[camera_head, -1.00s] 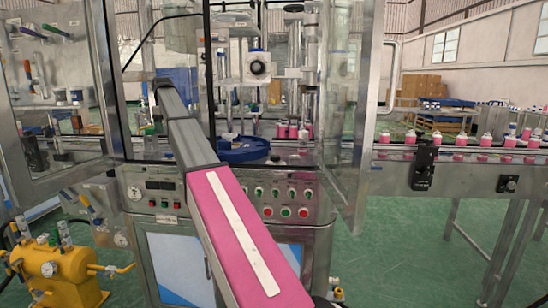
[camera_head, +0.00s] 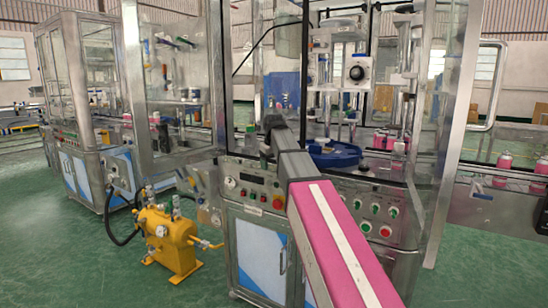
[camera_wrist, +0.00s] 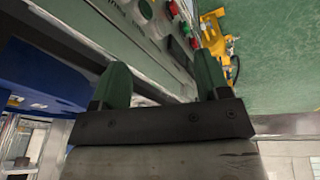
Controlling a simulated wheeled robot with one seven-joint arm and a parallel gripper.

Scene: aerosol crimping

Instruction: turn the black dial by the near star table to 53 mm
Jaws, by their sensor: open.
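The blue star table (camera_head: 333,154) sits on the machine deck behind the open guard in the head view. A black round part (camera_head: 357,73) on a white housing stands above it; I cannot tell whether this is the dial. No scale reading is legible. My gripper shows in the wrist view (camera_wrist: 160,82), its two green fingers spread apart with nothing between them. A blue part (camera_wrist: 45,68) lies left of the fingers there, and the control panel (camera_wrist: 170,20) lies beyond them. In the head view my arm hides part of the deck, and the fingertips are not clear.
The glass guard door (camera_head: 447,140) stands open at the right. A yellow pump unit (camera_head: 168,240) stands on the green floor at the left, with a black hose. Pink cans (camera_head: 505,160) stand on the conveyor at the right. Floor before the pump is clear.

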